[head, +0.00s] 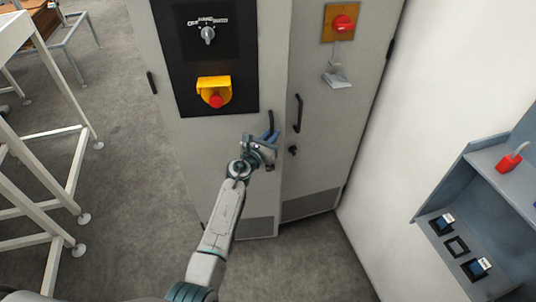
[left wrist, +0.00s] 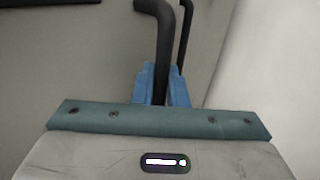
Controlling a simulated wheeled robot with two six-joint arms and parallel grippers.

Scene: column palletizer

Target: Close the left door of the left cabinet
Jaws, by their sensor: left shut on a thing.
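The grey cabinet's left door (head: 225,150) carries a black panel with a selector knob and a red button. Its lower edge sits a little in front of the right door's (head: 325,150), so it looks slightly ajar; the exact gap is hard to tell. My left gripper (head: 268,137) is at the left door's free edge, shut on its black handle. In the left wrist view the handle (left wrist: 165,45) runs down between the blue fingers (left wrist: 162,88), which hide its lower part. The right door's handle (head: 298,113) is just beside it, apart from the fingers. My right gripper is not in view.
A red rotary switch (head: 343,23) is on the right door. A white wall (head: 440,90) and a grey control console (head: 478,215) stand to the right. White metal frames (head: 50,190) stand at the left. The floor (head: 130,150) between the frames and the cabinet is clear.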

